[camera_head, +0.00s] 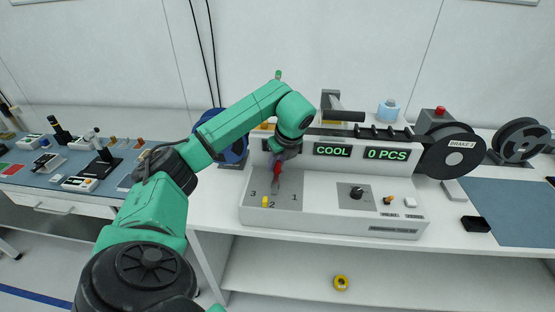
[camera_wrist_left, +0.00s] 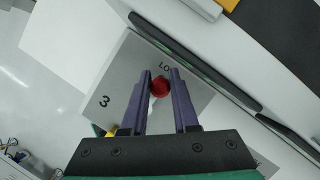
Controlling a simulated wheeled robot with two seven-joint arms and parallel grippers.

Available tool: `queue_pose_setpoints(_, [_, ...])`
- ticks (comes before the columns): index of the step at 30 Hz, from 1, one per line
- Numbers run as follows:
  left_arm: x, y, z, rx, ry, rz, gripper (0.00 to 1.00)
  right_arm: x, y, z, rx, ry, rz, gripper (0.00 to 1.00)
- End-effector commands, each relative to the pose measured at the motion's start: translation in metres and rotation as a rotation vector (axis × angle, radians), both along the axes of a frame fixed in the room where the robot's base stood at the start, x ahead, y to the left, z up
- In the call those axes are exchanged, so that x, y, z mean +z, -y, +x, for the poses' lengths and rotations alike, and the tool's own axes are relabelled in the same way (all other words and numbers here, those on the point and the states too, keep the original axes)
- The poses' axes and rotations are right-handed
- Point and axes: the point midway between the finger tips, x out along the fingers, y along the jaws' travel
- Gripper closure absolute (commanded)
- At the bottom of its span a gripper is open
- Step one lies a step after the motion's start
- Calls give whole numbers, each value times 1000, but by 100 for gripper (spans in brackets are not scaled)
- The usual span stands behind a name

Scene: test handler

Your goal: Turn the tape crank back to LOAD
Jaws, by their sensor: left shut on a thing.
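The tape crank's red knob (camera_wrist_left: 160,86) sits between the two purple fingers of my left gripper (camera_wrist_left: 161,74) in the left wrist view. The gripper is shut on the knob. In the head view my left gripper (camera_head: 279,160) reaches down to the crank (camera_head: 276,180) at the left part of the white test handler (camera_head: 330,215). The panel there carries the marks 1, 2 and 3. In the wrist view the letters "LO" show just beyond the knob, the rest hidden by a finger. My right gripper is not in view.
A black dial (camera_head: 357,192) and an orange knob (camera_head: 388,200) are right of the crank. Displays (camera_head: 332,150) read COOL and 0 PCS. A blue reel (camera_head: 233,150) stands behind my arm.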

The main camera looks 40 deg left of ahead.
Motion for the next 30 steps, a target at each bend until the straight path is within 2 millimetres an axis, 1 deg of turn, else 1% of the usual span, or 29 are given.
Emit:
queue_pose_setpoints(9, [1,-1,0,2,2,1,100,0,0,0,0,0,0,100])
queue_pose_setpoints(10, [1,-1,0,2,2,1,64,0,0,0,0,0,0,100])
queue_pose_setpoints(12, [1,-1,0,2,2,1,42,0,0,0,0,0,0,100])
queue_pose_setpoints(23, [3,1,0,1,2,1,42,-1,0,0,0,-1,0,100])
queue_pose_setpoints(26, [11,5,0,-2,4,0,42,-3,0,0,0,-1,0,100])
queue_pose_setpoints(29, [27,12,-2,-1,5,0,42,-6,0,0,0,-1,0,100])
queue_pose_setpoints(30, [38,15,-2,-1,6,1,42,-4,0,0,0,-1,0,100])
